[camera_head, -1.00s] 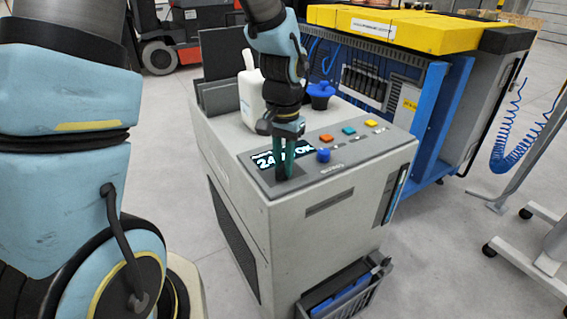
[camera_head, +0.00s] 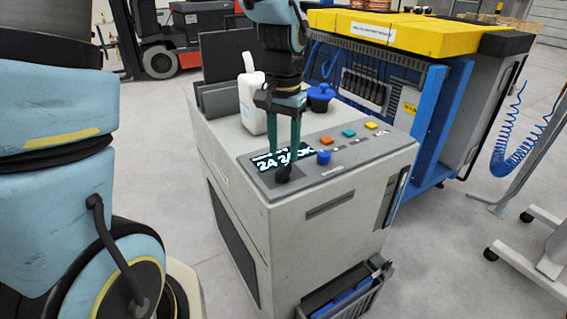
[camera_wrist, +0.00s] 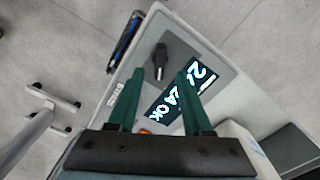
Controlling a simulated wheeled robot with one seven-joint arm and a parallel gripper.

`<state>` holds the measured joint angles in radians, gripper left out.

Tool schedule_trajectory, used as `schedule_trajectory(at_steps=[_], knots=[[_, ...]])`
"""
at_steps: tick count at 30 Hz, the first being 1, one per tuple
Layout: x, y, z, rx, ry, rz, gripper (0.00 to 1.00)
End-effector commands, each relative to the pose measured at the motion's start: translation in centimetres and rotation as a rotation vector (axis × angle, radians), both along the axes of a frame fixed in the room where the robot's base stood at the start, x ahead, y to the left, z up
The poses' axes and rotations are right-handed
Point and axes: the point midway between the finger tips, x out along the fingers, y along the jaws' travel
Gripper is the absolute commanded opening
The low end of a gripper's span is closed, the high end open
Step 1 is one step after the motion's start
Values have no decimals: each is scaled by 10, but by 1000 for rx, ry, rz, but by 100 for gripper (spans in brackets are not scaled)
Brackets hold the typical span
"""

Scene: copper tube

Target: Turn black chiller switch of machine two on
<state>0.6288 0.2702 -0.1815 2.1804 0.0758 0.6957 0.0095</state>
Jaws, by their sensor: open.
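The black switch (camera_head: 283,174) is a small dark rotary knob on the top panel of the grey machine (camera_head: 320,240), at the panel's left front corner. In the wrist view the black switch (camera_wrist: 160,60) shows between and beyond the fingertips, its handle pointing along the picture's vertical. My gripper (camera_head: 284,154) is open and empty, pointing down with its two green fingers just above the switch. The fingers of my gripper (camera_wrist: 164,70) appear on either side of the switch in the wrist view, without visible contact. The switch's marked position is not readable.
A lit display (camera_head: 285,158) lies behind the switch. A blue knob (camera_head: 323,156) and orange, teal and yellow buttons sit to the right. A white bottle (camera_head: 252,100) and a blue-capped part (camera_head: 320,95) stand behind the gripper. A basket (camera_head: 345,290) hangs in front.

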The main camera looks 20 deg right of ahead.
Motion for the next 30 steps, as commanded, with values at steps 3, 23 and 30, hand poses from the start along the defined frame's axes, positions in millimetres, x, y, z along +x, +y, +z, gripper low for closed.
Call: schedule_trajectory(at_steps=[3,23,30], knots=[[1,0,23,-3,-4,3,50],[0,0,54,0,0,1,50],[14,32,45,-7,-9,94,50]])
